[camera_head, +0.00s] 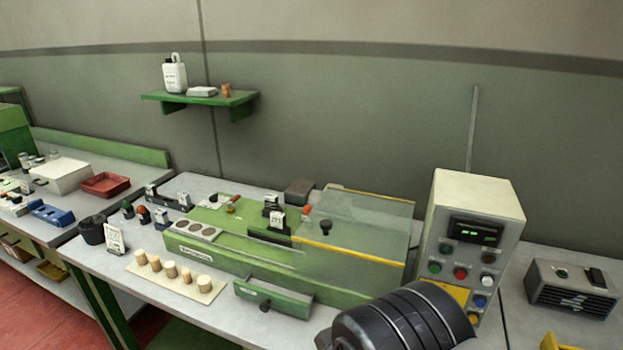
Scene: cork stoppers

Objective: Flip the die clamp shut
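A green machine (200,262) stands on the bench in the middle of the view. On its deck is a small clamp-like lever with a red handle (235,199), beside a brass-coloured part. Farther right, near the clear cover, another red handle (306,210) stands up beside a dark block with a white label (277,220). I cannot tell which of these is the die clamp, or whether it is open or shut. The dark ribbed part at the lower right is part of my arm. My gripper is not in view.
A clear yellow-edged cover (365,225) spans the machine's right side. A control box (460,235) stands right of it. Several corks stand on a light board (200,292) at the front. A green drawer-like block (272,298) and a black cup (92,230) are nearby.

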